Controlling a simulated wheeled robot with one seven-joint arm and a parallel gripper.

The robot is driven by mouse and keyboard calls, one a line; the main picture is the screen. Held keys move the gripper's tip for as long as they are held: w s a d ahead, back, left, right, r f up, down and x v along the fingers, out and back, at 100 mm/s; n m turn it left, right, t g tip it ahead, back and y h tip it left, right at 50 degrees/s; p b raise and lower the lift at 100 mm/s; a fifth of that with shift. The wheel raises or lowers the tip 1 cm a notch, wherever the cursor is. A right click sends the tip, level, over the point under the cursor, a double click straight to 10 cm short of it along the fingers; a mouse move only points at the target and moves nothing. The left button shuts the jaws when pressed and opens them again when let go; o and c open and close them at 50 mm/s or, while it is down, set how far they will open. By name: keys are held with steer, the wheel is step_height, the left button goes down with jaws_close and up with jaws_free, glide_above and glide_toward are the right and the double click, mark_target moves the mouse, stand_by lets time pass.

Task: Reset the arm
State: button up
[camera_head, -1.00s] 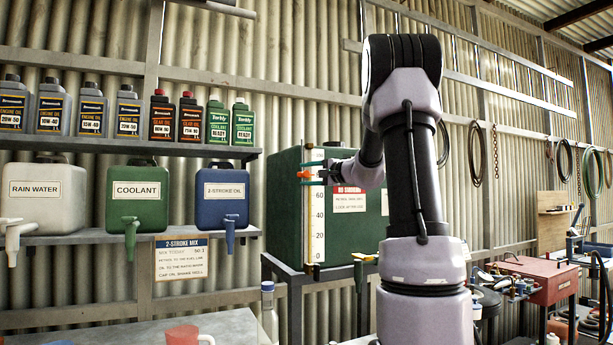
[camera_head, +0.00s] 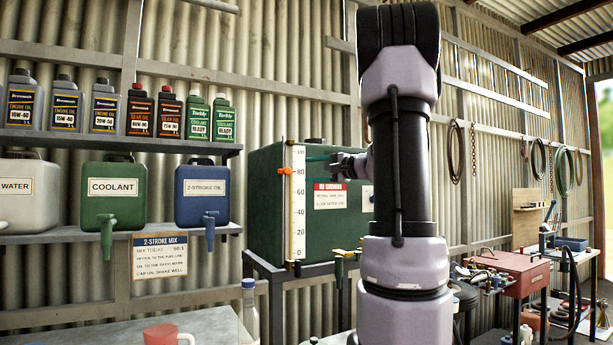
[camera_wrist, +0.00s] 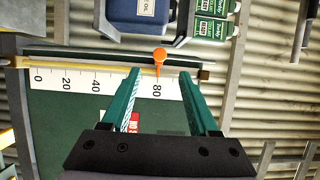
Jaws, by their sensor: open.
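My gripper (camera_head: 312,158) is open and empty in front of the green tank (camera_head: 265,215). In the wrist view its two teal fingers (camera_wrist: 161,73) are spread apart and point toward the tank's white level scale (camera_wrist: 105,85). An orange marker (camera_head: 286,171) sits at about 80 on the scale. In the wrist view the marker (camera_wrist: 160,57) shows just beyond the gap between the fingertips, apart from them. My raised arm hides the right part of the tank in the head view.
Left of the tank, a shelf holds the coolant container (camera_head: 113,197) and the blue 2-stroke oil container (camera_head: 202,195), with several bottles above. A red toolbox (camera_head: 512,270) is at right.

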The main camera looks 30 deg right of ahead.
steer(key=s+a+f+n+g, duration=0.1)
steer(key=s+a+f+g, duration=0.15)
steer(key=a, duration=0.25)
steer(key=s+a+f+n+g+y, duration=0.1)
steer(key=s+a+n+g, duration=0.1)
steer(key=s+a, duration=0.3)
steer(key=s+a+f+n+g, duration=0.1)
steer(key=s+a+f+g, duration=0.15)
steer(key=a, duration=0.35)
steer(key=s+a+f+n+g+h, duration=0.1)
steer(key=s+f+n+h, duration=0.1)
steer(key=s+f, duration=0.3)
steer(key=s+a+f+n+g+h, duration=0.1)
steer(key=s+a+f+n+h, duration=0.1)
steer(key=s, duration=1)
step_height(320, 180, down, 3)
steer(key=shift+a+n+h, duration=0.25)
steer(key=shift+n+h, duration=0.25)
steer(key=shift+h, duration=0.7)
steer(key=shift+s, duration=0.1)
